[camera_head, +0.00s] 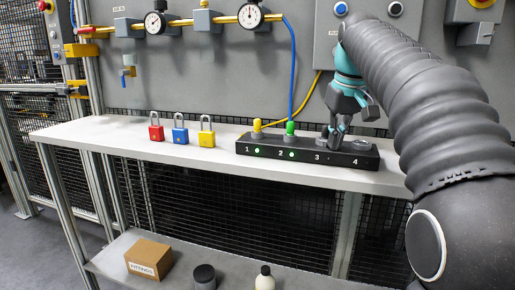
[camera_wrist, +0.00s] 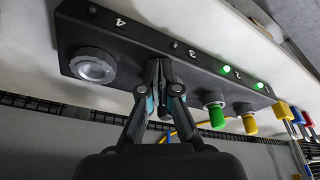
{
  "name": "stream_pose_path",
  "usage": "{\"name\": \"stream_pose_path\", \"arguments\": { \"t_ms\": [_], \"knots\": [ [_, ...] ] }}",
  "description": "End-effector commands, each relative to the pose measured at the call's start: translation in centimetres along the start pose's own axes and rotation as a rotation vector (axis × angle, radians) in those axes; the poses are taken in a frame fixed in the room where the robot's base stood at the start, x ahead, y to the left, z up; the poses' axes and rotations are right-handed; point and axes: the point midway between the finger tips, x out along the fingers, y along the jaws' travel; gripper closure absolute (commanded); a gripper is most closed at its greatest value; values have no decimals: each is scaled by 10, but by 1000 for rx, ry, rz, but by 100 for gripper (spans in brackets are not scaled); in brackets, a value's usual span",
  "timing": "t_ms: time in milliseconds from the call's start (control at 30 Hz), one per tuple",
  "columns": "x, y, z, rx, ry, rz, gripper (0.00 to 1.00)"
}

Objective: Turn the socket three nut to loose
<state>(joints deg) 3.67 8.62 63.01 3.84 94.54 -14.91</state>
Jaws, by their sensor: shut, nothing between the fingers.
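A black socket block (camera_head: 262,152) numbered 1 to 4 stands on the white bench. My gripper (camera_head: 336,143) is at socket three, its fingers pointing down. In the wrist view the gripper (camera_wrist: 160,68) has its fingertips together, with nothing seen between them. The fingers and wrist mostly cover the socket three nut, so I cannot tell its turn position or whether the fingers touch it. The small lamp (camera_wrist: 175,44) by number 3 is dark. Socket four has a bare grey ring nut (camera_wrist: 93,66) with no plug.
A green plug (camera_wrist: 216,115) is in socket two and a yellow plug (camera_wrist: 248,122) in socket one, both with lit green lamps. Red (camera_head: 156,130), blue (camera_head: 180,133) and yellow (camera_head: 206,136) padlocks stand left of the block. A blue hose (camera_head: 293,70) hangs behind.

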Motion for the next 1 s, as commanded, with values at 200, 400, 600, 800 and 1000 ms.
{"name": "stream_pose_path", "arguments": {
  "t_ms": [200, 400, 600, 800, 1000],
  "knots": [
    [1, 6, -1, 1, 0, 0, 100],
    [1, 9, -3, 1, 1, 0, 100],
    [0, 10, -4, 0, 2, 0, 100],
    [0, 10, -4, -1, 3, 0, 100],
    [0, 11, -1, 0, 2, 0, 100]
  ]
}}
